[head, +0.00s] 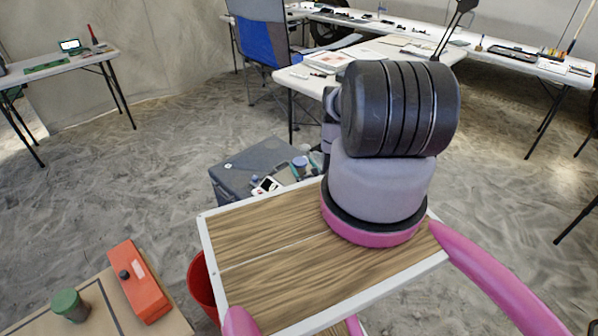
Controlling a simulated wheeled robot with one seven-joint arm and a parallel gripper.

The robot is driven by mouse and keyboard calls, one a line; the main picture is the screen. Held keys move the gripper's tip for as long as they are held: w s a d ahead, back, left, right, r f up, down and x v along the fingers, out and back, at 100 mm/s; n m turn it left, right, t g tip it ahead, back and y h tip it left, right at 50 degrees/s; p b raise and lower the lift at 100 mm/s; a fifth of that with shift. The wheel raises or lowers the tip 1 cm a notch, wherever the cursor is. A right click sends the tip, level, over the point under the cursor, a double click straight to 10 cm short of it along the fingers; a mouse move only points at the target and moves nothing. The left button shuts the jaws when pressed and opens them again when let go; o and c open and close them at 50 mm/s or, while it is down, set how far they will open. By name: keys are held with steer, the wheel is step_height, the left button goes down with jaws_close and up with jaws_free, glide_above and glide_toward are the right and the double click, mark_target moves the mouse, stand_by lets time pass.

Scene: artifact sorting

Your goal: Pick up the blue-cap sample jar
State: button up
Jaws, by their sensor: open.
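A small jar with a blue cap (300,163) appears to stand near the right end of the top of a dark grey case (232,188) on the floor. It is small in the picture, and my arm is close beside it on the right. A second small dark-blue round thing (255,181) lies on the same case, too small to tell what it is. My arm rises in front of the case, and its links hide what lies behind them. My gripper's fingers do not show, so I cannot see where they are relative to the jar.
A white device (267,186) and teal items lie near the jar. A wood-topped tray (260,235) is in front of the case, with a red bucket (203,285) beside it. A green-capped jar (68,304) and orange-red box (140,282) stand lower left. Open floor lies left.

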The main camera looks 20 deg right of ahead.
mark_target(298, 159)
steer(key=shift+w+f, duration=0.1)
steer(key=shift+w, duration=2.7)
steer(key=c, duration=1.5)
